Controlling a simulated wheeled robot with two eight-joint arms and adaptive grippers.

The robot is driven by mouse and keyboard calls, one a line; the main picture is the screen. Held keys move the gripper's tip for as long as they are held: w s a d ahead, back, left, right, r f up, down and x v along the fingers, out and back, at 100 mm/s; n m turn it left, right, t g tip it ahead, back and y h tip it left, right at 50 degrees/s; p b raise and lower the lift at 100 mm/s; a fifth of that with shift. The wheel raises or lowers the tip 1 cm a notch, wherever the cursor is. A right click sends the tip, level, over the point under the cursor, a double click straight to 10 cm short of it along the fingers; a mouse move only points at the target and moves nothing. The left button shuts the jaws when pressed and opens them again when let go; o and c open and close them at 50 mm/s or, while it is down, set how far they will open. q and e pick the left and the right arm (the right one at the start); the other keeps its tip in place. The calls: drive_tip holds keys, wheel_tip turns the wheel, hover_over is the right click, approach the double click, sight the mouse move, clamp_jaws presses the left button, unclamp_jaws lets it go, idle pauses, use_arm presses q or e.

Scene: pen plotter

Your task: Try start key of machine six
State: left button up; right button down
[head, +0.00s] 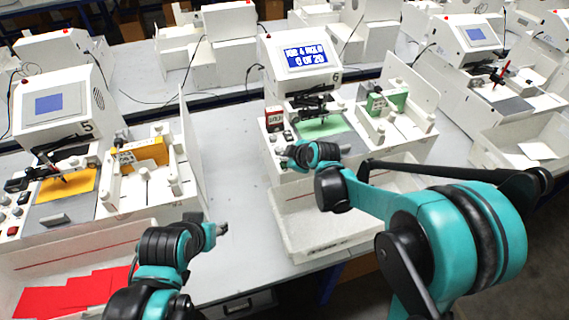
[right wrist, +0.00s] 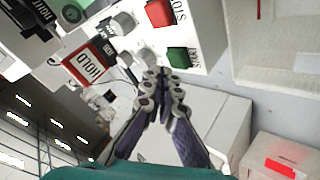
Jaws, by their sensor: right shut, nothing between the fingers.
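Machine six (head: 300,55) stands in the middle of the head view, with a "6" below its lit screen (head: 306,57); the lower line reads "6 OF 20". In the right wrist view its green start key (right wrist: 178,57) shows near the red stop key (right wrist: 160,12). A red and white HOLD tag (right wrist: 92,65) is on the same machine, also seen in the head view (head: 274,118). My right gripper (right wrist: 165,82) is shut and empty, its tips just short of the start key; I cannot tell contact. My left gripper (head: 222,228) hangs left of machine six; its jaws are too small to read.
Machine five (head: 55,100) stands to the left with an orange sheet, and another machine (head: 475,40) to the right. A white bin (head: 330,225) sits in front of machine six. Red sheets (head: 75,290) lie at lower left. Grey table (head: 225,165) is clear between machines.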

drive_tip(key=shift+f, duration=0.35)
drive_tip(key=shift+f+b, duration=0.4)
drive_tip(key=shift+b, duration=0.2)
idle(0.3)
drive_tip(key=shift+r, duration=0.15)
drive_tip(key=shift+r+p, duration=0.6)
drive_tip(key=shift+r, duration=0.15)
wheel_tip(320, 180, up, 5)
drive_tip(key=p, duration=0.3)
drive_tip(key=shift+p, duration=0.4)
idle(0.6)
